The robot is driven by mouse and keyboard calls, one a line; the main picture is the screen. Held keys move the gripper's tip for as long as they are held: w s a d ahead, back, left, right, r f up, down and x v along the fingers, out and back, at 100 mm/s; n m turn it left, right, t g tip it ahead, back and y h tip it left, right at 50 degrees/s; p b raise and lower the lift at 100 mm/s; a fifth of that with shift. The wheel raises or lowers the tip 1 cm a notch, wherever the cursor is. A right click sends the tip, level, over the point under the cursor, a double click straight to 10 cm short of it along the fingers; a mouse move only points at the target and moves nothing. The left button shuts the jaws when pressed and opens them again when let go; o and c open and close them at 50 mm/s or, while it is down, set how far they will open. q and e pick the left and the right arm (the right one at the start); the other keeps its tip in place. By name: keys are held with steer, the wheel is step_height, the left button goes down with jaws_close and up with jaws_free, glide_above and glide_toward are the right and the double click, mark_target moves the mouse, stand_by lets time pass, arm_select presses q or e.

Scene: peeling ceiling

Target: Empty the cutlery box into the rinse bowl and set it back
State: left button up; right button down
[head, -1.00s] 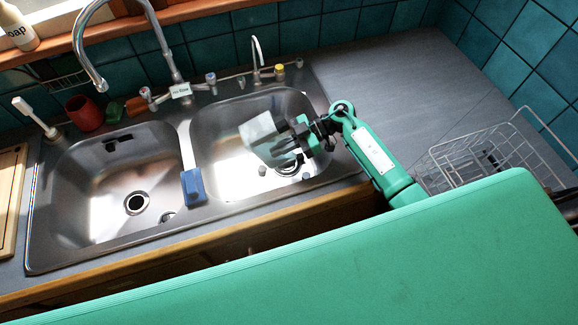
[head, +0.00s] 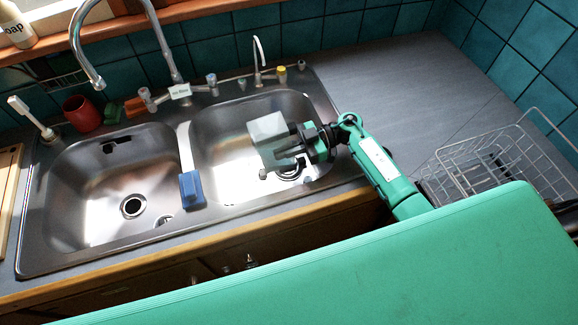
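A pale grey, boxy container (head: 268,135), which looks like the cutlery box, is over the right sink basin (head: 222,130). My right gripper (head: 292,148) reaches in from the right and appears shut on the box's right side, holding it in the air. The inside of the box is too small to make out, and I see no cutlery. No separate rinse bowl stands out; the right basin has a dark drain (head: 290,172) below the gripper. My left gripper is not in view.
The left basin (head: 95,215) looks empty. A blue sponge-like block (head: 190,188) sits on the divider. The tap (head: 165,45) arches behind. A red cup (head: 82,113) stands at the back left. A wire rack (head: 490,165) stands right; the grey counter (head: 400,85) behind it is clear.

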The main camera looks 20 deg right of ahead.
steer(key=shift+d+f+b, duration=0.1)
steer(key=shift+f+b, duration=0.05)
steer(key=shift+b, duration=0.25)
steer(key=shift+d+y+b, duration=0.15)
steer(key=shift+y+b, duration=0.25)
steer(key=shift+y, duration=0.2)
steer(key=shift+d+y, duration=0.1)
steer(key=shift+y, duration=0.2)
steer(key=shift+d+r, duration=0.1)
steer(key=shift+r, duration=0.3)
steer(key=shift+y+b, duration=0.3)
steer(key=shift+b, duration=0.05)
